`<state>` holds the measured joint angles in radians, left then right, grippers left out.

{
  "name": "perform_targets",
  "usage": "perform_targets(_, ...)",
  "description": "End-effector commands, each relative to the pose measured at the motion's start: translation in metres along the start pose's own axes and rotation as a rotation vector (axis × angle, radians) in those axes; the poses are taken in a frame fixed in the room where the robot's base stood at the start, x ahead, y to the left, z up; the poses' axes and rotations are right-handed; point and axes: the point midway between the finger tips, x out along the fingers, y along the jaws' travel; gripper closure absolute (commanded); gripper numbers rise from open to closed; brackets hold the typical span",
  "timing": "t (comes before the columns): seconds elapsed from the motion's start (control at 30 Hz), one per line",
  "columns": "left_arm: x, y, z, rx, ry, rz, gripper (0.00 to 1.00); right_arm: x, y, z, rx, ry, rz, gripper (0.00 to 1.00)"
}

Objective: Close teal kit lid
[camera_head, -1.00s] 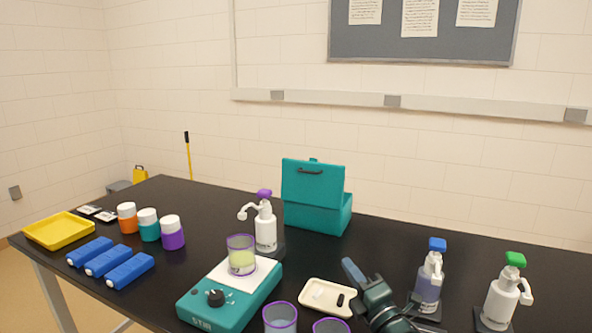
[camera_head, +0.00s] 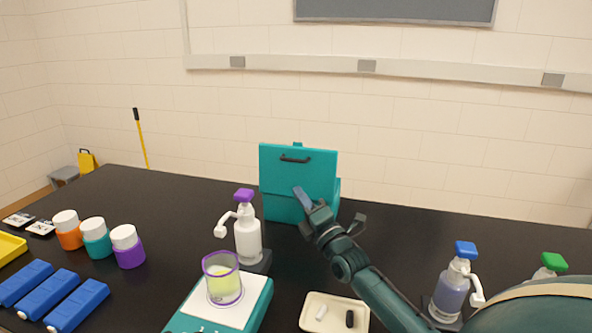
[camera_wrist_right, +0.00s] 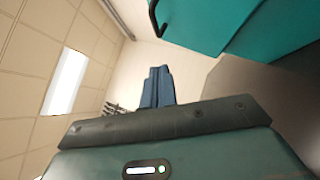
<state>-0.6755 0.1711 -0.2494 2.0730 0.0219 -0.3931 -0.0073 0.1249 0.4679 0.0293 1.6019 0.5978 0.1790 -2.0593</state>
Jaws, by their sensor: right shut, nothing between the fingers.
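The teal kit (camera_head: 282,208) stands near the back edge of the black table. Its lid (camera_head: 298,170) is raised, with its face and black handle (camera_head: 295,159) toward me. My right gripper (camera_head: 301,196) is shut and empty. In the head view it overlaps the lower right of the lid and the front of the box; I cannot tell whether it touches. In the right wrist view, the shut fingers (camera_wrist_right: 157,88) point upward, and teal kit surfaces (camera_wrist_right: 215,22) with part of the black handle show at the upper right, apart from the fingers. My left gripper is not in view.
A purple-topped pump bottle (camera_head: 247,236) stands just left of the kit. In front are a stirrer (camera_head: 250,300) bearing a cup (camera_head: 222,280) and a cream tray (camera_head: 335,312). A blue-topped bottle (camera_head: 453,287) stands near my right arm.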

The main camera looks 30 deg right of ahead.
Motion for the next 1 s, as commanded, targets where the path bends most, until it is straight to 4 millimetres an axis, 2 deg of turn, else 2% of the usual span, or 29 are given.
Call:
perform_targets(0.03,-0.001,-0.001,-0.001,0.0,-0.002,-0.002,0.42,0.013,0.002,0.001,0.0,-0.001,0.002,1.0)
perform_targets(0.2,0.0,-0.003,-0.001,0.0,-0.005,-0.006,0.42,0.046,0.001,0.001,-0.001,-0.001,0.001,1.0)
perform_targets(0.4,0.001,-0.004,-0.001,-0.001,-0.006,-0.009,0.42,0.065,0.0,0.022,-0.003,0.001,0.0,1.0)
perform_targets(0.6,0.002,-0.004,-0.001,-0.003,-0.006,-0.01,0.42,0.071,0.0,0.028,-0.001,0.0,-0.001,1.0)
perform_targets(1.0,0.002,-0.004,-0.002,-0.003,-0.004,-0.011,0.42,0.073,-0.001,0.028,0.003,0.0,-0.003,1.0)
